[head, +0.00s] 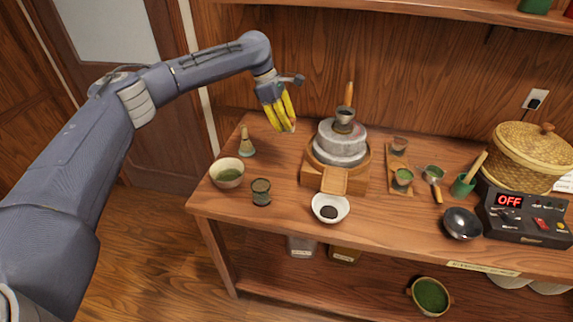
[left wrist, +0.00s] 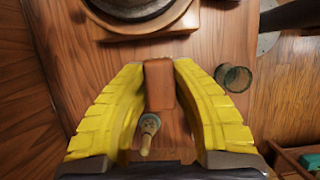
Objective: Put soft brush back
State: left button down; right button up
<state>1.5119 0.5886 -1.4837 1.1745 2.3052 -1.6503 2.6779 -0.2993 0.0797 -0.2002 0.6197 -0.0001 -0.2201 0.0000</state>
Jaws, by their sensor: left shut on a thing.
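My left gripper (head: 286,122) hangs above the back left of the table, left of the stone mill (head: 340,150), fingers pointing down. In the left wrist view its yellow fingers (left wrist: 160,88) are shut on a reddish-brown block (left wrist: 160,75), which looks like part of the soft brush. In the head view only a small pale tip (head: 292,128) shows at the fingertips; the rest is hidden by the fingers. A whisk on a holder (head: 246,145) stands left of the gripper. My right gripper is in neither view.
A tea bowl (head: 228,173), a dark tin (head: 261,192) and a white bowl (head: 330,208) stand along the front left. A wooden tray (head: 398,170), a dark bowl (head: 462,223), a control box (head: 525,215) and a lidded basket (head: 530,158) are right. Bare tabletop (head: 275,160) lies left of the mill.

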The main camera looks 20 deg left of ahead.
aim_at(289, 169)
pick_arm(q)
notch_tip(289, 169, down, 17)
jog(key=shift+r, duration=0.1)
dwell(0.6)
jog(key=c, duration=1.2)
grip_release()
jog(key=shift+o, duration=0.2)
jog(key=v, duration=1.2)
